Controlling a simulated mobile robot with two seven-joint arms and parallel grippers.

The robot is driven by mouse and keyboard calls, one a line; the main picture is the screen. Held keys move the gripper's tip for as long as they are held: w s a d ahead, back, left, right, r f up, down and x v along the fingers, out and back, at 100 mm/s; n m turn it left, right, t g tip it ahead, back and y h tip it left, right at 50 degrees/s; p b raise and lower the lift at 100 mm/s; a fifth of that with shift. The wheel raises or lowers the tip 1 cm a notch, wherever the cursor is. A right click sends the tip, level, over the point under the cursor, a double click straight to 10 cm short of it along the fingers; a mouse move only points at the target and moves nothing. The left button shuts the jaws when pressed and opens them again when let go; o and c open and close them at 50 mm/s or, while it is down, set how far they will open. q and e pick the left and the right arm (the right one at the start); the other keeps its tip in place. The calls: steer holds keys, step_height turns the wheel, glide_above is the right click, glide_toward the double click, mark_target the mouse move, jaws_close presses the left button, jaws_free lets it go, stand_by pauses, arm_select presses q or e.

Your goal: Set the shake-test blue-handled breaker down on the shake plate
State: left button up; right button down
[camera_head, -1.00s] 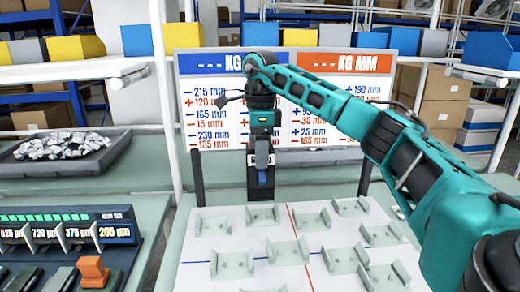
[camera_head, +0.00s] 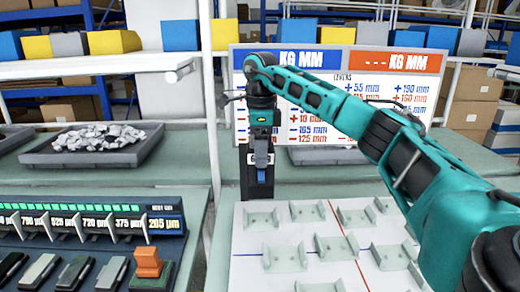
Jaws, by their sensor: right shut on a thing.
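My right gripper (camera_head: 261,160) hangs down at the end of the teal arm, near the far left corner of a white plate. It is shut on a dark breaker (camera_head: 257,190) with a small blue handle (camera_head: 261,177). The breaker looks upright, held in front of the scoreboard; the fingers partly hide it. I cannot tell the exact gap between its base and the surfaces below. The white plate (camera_head: 250,248) carries rows of pale brackets and red and blue lines. I cannot tell for sure which surface is the shake plate. My left gripper is not in view.
A scoreboard (camera_head: 330,62) stands behind the white plate. At left, a dark panel (camera_head: 90,205) with micron labels holds several levered units, one orange-handled (camera_head: 148,262). A black tray (camera_head: 120,155) of grey pieces lies behind it. My right arm crosses above the plate.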

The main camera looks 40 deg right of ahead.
stand_by(0.3)
steer(key=shift+f, duration=0.2)
steer(key=shift+f+b, duration=1.1)
steer(key=shift+f, duration=1.5)
steer(key=shift+p, duration=0.45)
